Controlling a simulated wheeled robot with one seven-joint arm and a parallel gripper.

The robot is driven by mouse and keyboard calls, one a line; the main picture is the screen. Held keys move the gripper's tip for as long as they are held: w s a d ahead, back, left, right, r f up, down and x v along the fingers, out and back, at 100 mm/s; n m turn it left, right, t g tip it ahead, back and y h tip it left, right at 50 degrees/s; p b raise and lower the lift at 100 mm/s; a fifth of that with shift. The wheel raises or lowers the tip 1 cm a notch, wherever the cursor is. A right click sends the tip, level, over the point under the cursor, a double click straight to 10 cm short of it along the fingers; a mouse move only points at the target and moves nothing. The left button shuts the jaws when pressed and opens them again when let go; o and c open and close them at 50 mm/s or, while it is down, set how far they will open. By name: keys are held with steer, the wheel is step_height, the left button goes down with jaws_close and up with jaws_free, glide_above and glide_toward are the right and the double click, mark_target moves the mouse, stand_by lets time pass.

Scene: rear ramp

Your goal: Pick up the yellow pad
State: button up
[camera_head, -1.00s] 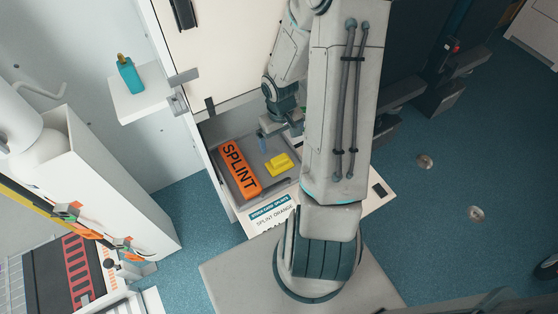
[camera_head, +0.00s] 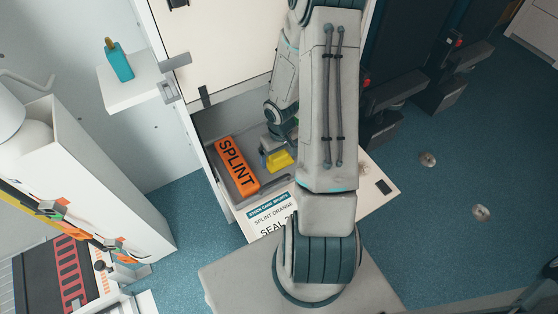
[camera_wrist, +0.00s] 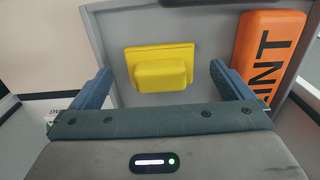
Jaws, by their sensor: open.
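The yellow pad (camera_head: 278,160) lies in the grey drawer, right of the orange splint block; it has a raised block on a flat base. In the wrist view the yellow pad (camera_wrist: 160,68) lies ahead of my gripper (camera_wrist: 160,85), roughly centred between two blue fingers spread wide apart. My gripper is open, with nothing between the fingers. In the head view my gripper (camera_head: 268,152) is low over the drawer beside the pad, and my arm partly hides it. I cannot tell exactly how high the fingers are above the pad.
The orange splint block (camera_head: 238,166) lies in the drawer (camera_head: 215,185) left of the pad. A white labelled panel (camera_head: 262,224) forms the drawer's front. A shelf (camera_head: 135,88) with a teal bottle (camera_head: 118,60) stands at the upper left.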

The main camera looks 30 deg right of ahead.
mark_target(280, 157)
step_height(280, 157, down, 3)
steer(key=shift+f+b, duration=0.15)
steer(key=shift+b, duration=0.4)
steer(key=c, duration=0.9)
steer(key=shift+r, duration=0.2)
